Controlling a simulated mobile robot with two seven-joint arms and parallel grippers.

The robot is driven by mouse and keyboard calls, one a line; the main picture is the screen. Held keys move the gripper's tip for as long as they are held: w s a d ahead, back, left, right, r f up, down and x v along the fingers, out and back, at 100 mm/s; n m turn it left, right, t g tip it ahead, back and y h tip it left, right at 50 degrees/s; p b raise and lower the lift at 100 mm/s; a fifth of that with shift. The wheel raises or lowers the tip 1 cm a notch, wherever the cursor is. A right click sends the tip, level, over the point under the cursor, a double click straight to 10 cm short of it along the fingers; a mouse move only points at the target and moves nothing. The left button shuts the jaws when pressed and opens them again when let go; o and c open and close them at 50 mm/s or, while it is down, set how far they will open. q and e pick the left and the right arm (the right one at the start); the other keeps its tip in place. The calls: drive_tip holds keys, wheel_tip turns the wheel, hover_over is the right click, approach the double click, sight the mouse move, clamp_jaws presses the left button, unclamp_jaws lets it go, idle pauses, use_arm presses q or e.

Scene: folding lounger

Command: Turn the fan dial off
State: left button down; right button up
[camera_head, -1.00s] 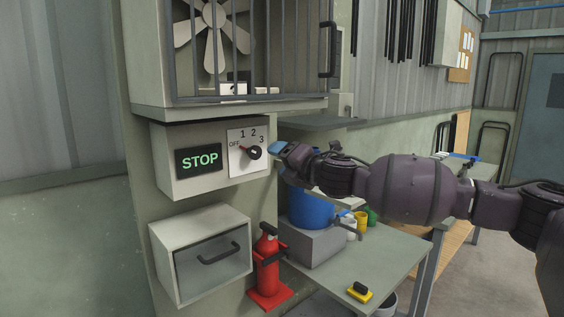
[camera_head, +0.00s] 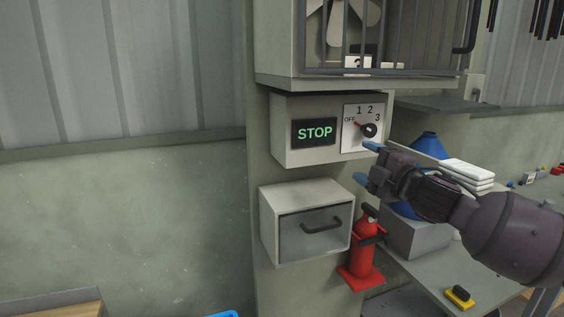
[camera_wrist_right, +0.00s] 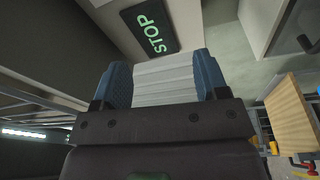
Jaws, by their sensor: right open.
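The fan dial (camera_head: 368,130) is a dark round knob on a white plate (camera_head: 351,142) marked OFF, 1, 2 and 3. Its pointer appears to point left and slightly up, toward OFF. The plate is on a pale control box (camera_head: 284,152), to the right of a green STOP sign (camera_head: 315,132). My right gripper (camera_head: 367,163) is open, with blue fingertips apart just below the dial. In the right wrist view its fingers (camera_wrist_right: 163,80) are spread, with the STOP sign (camera_wrist_right: 150,26) beyond; the dial does not show there. My left gripper is not in view.
A barred fan cage (camera_head: 380,40) is above the box. A drawer (camera_head: 312,228) and a red fire extinguisher (camera_head: 362,252) are below. A table (camera_head: 487,284) with a blue container (camera_head: 430,146) stands at the right. The wall at left is clear.

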drive_tip(key=s+d+f+m+h, duration=0.1)
drive_tip(key=s+f+m, duration=0.3)
drive_tip(key=f, duration=0.4)
drive_tip(key=s+f+m+h, duration=0.2)
drive_tip(key=s+f+m, duration=0.25)
drive_tip(key=f, duration=0.45)
drive_tip(key=s+d+f+m+h, duration=0.1)
drive_tip(key=s+f+m, duration=0.25)
drive_tip(key=f, duration=0.45)
drive_tip(key=s+d+f+m+g+h, duration=0.2)
drive_tip(key=s+d+f+m, duration=0.1)
drive_tip(key=s+f, duration=0.8)
drive_tip(key=s+d+f+m+g+h, duration=0.3)
drive_tip(key=s+f+m, duration=0.3)
drive_tip(key=s+f, duration=0.5)
drive_tip(key=shift+s+d+f+b, duration=0.3)
drive_tip(key=shift+s+d, duration=0.25)
drive_tip(key=shift+s, duration=0.4)
